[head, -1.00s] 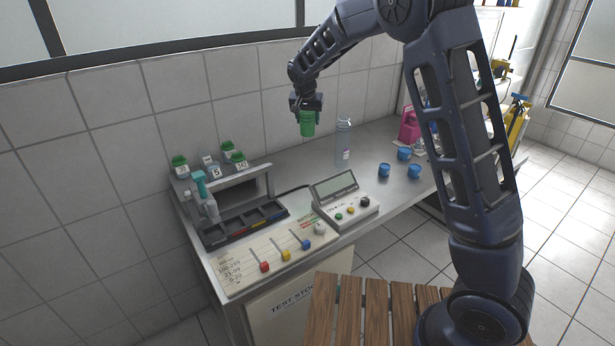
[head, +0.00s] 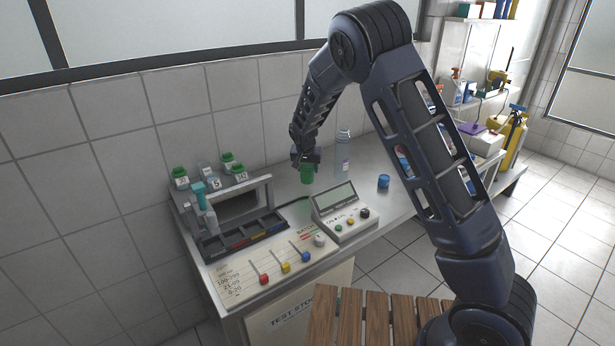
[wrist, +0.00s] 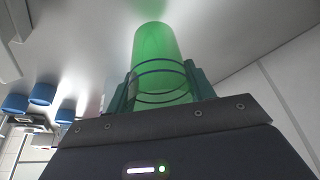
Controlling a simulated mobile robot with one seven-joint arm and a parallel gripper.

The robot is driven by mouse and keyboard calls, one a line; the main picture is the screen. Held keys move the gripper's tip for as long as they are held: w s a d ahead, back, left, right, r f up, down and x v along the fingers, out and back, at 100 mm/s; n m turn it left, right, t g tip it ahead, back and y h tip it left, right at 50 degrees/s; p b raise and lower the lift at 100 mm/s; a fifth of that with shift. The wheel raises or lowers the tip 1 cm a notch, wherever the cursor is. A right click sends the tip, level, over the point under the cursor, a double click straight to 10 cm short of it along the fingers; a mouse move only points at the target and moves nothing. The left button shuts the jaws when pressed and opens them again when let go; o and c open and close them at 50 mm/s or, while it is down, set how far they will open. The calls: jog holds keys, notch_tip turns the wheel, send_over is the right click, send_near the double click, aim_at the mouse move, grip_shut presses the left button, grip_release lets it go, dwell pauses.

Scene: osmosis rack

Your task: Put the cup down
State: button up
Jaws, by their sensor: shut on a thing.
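A green translucent cup (head: 307,174) is held by my gripper (head: 306,163) over the back of the metal bench (head: 285,163), between the grey rack and the clear bottle. My gripper is shut on the cup, with its fingers on either side. In the wrist view the green cup (wrist: 156,60) sticks out between the teal fingers, with dark rings around it. Green light falls on the bench surface near its end. I cannot tell whether the cup touches the bench.
A grey rack (head: 262,186) with green-capped bottles stands left. A meter with a display (head: 340,208) is in front of the cup. The tiled wall (head: 180,130) is close behind.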

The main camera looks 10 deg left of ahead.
aim_at(307, 175)
jog(key=shift+f, duration=1.95)
jog(key=shift+f, duration=0.15)
jog(key=o, duration=0.9)
jog(key=shift+o, duration=0.2)
jog(key=v, duration=1.2)
jog(key=shift+d+r, duration=0.1)
jog(key=shift+r, duration=0.15)
